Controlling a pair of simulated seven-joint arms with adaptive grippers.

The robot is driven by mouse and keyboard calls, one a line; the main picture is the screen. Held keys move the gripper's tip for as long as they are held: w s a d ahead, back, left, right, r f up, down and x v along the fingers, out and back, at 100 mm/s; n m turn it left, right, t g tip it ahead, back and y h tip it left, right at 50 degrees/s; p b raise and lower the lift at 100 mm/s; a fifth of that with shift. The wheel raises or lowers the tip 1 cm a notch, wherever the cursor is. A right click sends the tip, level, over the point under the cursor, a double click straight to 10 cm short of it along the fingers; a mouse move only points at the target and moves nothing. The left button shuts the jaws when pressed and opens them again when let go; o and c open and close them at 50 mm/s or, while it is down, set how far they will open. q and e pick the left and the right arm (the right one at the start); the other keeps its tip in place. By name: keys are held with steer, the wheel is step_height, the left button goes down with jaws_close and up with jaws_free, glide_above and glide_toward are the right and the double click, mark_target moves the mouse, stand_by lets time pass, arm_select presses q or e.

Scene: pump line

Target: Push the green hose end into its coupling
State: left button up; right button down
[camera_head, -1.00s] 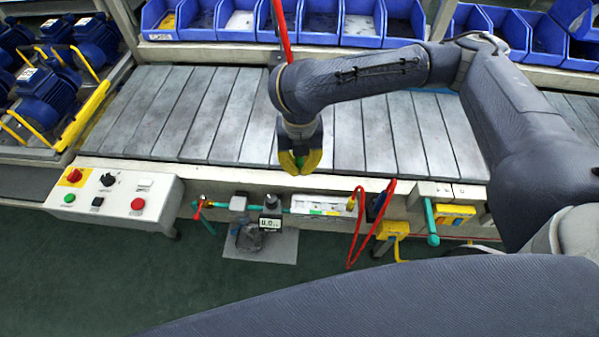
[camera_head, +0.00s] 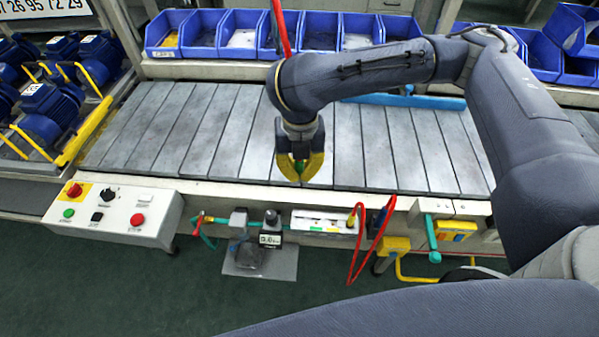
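My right gripper (camera_head: 300,178) points down over the slatted conveyor, its yellow fingers closed around a small green piece, which looks like the green hose end (camera_head: 300,165). Only a little of it shows between the fingers, and no hose leading from it can be made out. Below the gripper in the picture, a white block with coloured marks (camera_head: 318,222) sits on the conveyor's front rail, apart from the gripper. I cannot tell which fitting is the green coupling. My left gripper is out of view.
A control box (camera_head: 115,212) stands front left. A red hose (camera_head: 372,245) loops in front of the rail, with a teal handle (camera_head: 432,240) to its right. A small gauge (camera_head: 271,238) sits left of the white block. Blue bins (camera_head: 325,42) line the back.

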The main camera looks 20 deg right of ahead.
steer(key=s+f, duration=0.4)
steer(key=f, duration=0.1)
glide_toward(316, 223)
steer(key=shift+s+a+f, duration=0.1)
steer(key=shift+s, duration=0.1)
steer(key=shift+w, duration=0.15)
steer(key=shift+f, duration=2.65)
steer(key=shift+f, duration=0.85)
stand_by(0.7)
steer(key=c, duration=2.2)
jaws_free()
steer(key=c, duration=1.5)
jaws_free()
